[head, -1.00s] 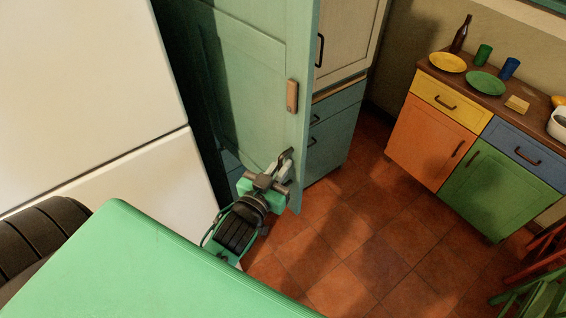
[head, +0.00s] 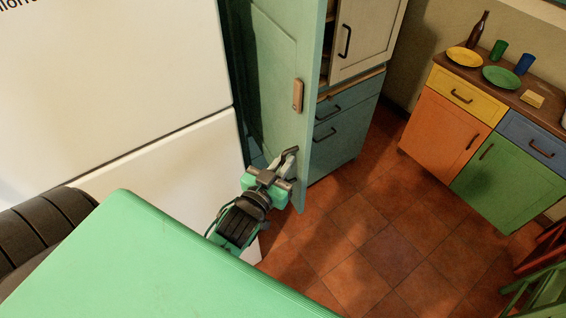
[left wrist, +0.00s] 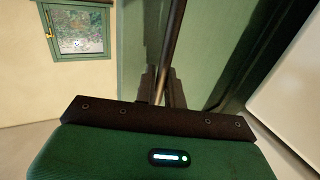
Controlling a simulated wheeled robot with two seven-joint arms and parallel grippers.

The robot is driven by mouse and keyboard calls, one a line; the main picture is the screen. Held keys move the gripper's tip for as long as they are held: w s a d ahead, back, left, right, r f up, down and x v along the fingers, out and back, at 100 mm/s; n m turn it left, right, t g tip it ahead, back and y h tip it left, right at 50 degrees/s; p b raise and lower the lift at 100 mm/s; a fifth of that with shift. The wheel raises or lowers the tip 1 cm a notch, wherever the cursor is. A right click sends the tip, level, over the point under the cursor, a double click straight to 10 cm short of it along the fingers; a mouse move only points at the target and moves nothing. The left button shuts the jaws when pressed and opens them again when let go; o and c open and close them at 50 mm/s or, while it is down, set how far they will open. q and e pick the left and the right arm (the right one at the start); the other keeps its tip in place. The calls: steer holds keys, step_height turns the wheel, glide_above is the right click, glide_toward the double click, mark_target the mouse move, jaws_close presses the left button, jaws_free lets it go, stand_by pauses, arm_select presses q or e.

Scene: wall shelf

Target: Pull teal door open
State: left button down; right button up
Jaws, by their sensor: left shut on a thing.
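The teal door (head: 277,85) stands ajar in the head view, its free edge towards the dark-handled drawers on the right. A small wooden plate (head: 298,96) sits on its face near that edge. My left gripper (head: 287,160) is low at the door's free edge, shut on the teal door; the exact contact is hard to make out. In the left wrist view the fingers (left wrist: 162,86) are close together around a long dark bar or edge, with a green surface (left wrist: 215,45) beside it. My right gripper is not in view.
A white fridge (head: 120,60) stands left of the door. Teal drawers (head: 345,125) and a cream cupboard door (head: 367,35) are right of it. A counter with orange (head: 440,125) and green (head: 500,180) doors stands farther right. The tiled floor (head: 370,220) between is clear.

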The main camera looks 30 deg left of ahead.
arm_select(q)
steer(key=shift+r, duration=0.15)
steer(key=c, duration=1.6)
jaws_free()
steer(key=shift+a, duration=0.2)
steer(key=s+b, duration=0.4)
steer(key=s, duration=0.9)
steer(key=shift+s, duration=0.35)
